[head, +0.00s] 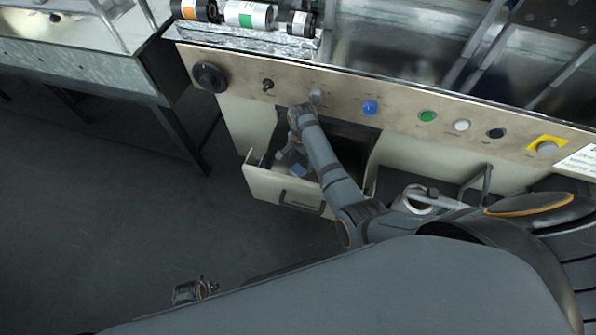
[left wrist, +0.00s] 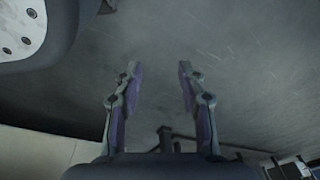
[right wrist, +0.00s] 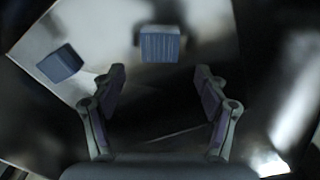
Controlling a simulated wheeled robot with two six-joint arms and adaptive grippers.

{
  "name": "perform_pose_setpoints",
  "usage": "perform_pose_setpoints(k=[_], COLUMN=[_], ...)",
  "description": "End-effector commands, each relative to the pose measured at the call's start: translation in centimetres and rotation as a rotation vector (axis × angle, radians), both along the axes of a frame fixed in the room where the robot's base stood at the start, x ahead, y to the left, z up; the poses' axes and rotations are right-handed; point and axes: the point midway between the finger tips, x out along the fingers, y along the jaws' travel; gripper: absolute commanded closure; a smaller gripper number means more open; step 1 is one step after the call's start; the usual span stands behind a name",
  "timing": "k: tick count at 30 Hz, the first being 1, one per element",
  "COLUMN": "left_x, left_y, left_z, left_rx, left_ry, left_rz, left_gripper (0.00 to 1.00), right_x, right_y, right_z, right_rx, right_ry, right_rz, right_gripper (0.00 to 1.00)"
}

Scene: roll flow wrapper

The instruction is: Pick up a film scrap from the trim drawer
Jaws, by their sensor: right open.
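The trim drawer (head: 262,184) is pulled out from the machine's front panel in the head view. My right arm reaches down into it, with the right gripper (head: 288,155) small and partly hidden there. A blue film scrap (head: 299,171) shows in the drawer beside it. In the right wrist view the right gripper (right wrist: 160,76) is open and empty. One blue ribbed film scrap (right wrist: 160,46) lies just beyond the gap between its fingertips. A second blue scrap (right wrist: 61,64) lies to the left, on the pale drawer floor. My left gripper (left wrist: 158,70) is open and empty above the dark floor.
The machine's control panel (head: 395,112) runs above the drawer, with a black knob (head: 210,77), a blue button (head: 370,107) and a green button (head: 428,116). A metal table (head: 85,72) is at the left. The floor between is clear.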

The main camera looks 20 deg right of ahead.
Motion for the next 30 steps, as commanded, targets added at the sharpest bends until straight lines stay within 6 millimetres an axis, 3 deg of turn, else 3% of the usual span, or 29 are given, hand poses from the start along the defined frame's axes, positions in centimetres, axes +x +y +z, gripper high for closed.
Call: perform_pose_setpoints(k=[1, 6, 16, 25, 30], left_x=[0.7, 2.2, 2.7, 2.7, 2.6], left_y=[-0.3, -1.0, -1.3, -1.3, -1.3], left_z=[0.3, 2.5, 3.7, 3.7, 3.7], left_rx=[-0.004, -0.015, -0.020, -0.020, -0.020], left_ry=[-0.003, 0.003, 0.009, 0.008, 0.009], left_rz=[0.000, 0.000, 0.000, 0.001, 0.001], left_gripper=[0.60, 0.60, 0.60, 0.60, 0.60], right_x=[-0.2, -0.2, -0.2, -0.2, -0.2], right_y=[0.1, 0.2, 0.2, 0.2, 0.2], right_z=[-1.3, -3.4, -4.0, -4.0, -4.0], right_rx=[0.000, 0.000, 0.000, 0.000, 0.000], right_ry=[0.004, 0.002, 0.001, 0.002, 0.002], right_rz=[0.000, 0.000, 0.000, 0.000, 0.000], right_gripper=[0.26, 0.26, 0.26, 0.63, 0.63])
